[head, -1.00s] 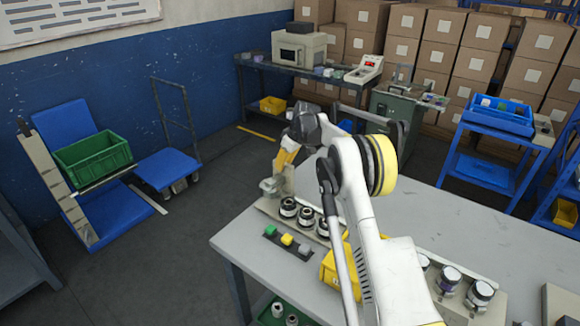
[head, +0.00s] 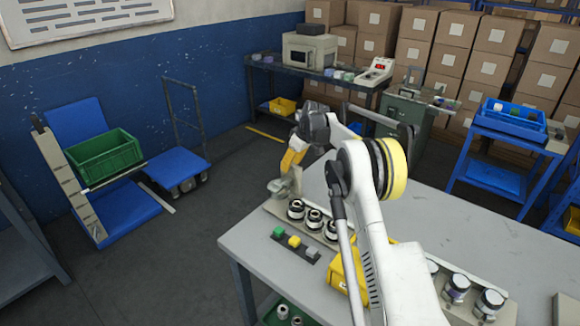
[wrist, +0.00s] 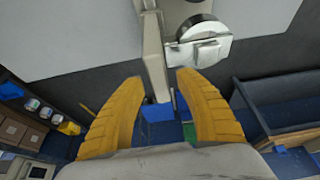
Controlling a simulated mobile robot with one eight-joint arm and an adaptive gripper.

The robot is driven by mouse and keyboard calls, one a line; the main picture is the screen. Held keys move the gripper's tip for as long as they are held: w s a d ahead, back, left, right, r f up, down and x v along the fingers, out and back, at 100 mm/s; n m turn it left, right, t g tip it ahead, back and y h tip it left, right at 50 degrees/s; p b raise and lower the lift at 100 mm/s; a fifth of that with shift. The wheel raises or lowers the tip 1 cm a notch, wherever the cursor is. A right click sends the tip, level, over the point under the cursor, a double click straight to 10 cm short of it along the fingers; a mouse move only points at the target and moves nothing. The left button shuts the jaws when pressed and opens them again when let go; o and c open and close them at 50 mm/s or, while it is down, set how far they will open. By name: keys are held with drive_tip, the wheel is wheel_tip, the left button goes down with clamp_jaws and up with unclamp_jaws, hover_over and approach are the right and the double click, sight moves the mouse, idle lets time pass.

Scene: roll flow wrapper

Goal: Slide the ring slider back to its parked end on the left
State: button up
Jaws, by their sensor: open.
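My gripper (head: 292,156) is above the far left end of the grey bench (head: 250,243), over a pale metal fixture part (head: 281,187). In the wrist view its two yellow fingers (wrist: 158,92) stand wide apart. A narrow grey upright plate (wrist: 152,50) reaches down into the gap between the fingertips; I cannot tell whether they touch it. A pale metal block with a round disc (wrist: 202,45) lies to its right, beyond the right fingertip. I cannot tell for sure which part is the ring slider. Several black-and-white rollers (head: 314,220) stand in a row on the fixture.
More jars (head: 457,287) stand at the right. A green crate (head: 104,160) and blue cart (head: 178,171) are beyond the bench, at left. The bench's back right is clear.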

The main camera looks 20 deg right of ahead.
drive_tip(key=v, duration=1.1)
drive_tip(key=shift+s+d, duration=0.1)
drive_tip(key=s+a+r+m+t, duration=0.1)
drive_tip(key=s+a+r, duration=0.25)
drive_tip(key=s, duration=0.35)
drive_tip(key=s+a+r+m+h+b, duration=0.1)
drive_tip(key=s+a+r, duration=0.2)
drive_tip(key=s+r, duration=0.35)
drive_tip(key=s+a+r+m+t, duration=0.1)
drive_tip(key=s+a+r+m, duration=0.15)
drive_tip(key=s, duration=0.55)
drive_tip(key=s+a+f, duration=0.1)
drive_tip(key=s+f, duration=0.2)
drive_tip(key=s, duration=0.5)
drive_tip(key=s+a+f+m+t+h+b, duration=0.1)
drive_tip(key=s+f, duration=0.2)
drive_tip(key=s, duration=0.6)
drive_tip(key=s+a+f+m, duration=0.1)
drive_tip(key=s+f, duration=0.2)
drive_tip(key=s, duration=0.5)
drive_tip(key=shift+s+a+f+t, duration=0.25)
drive_tip(key=shift+a+f+t, duration=0.05)
drive_tip(key=shift+a+f, duration=0.1)
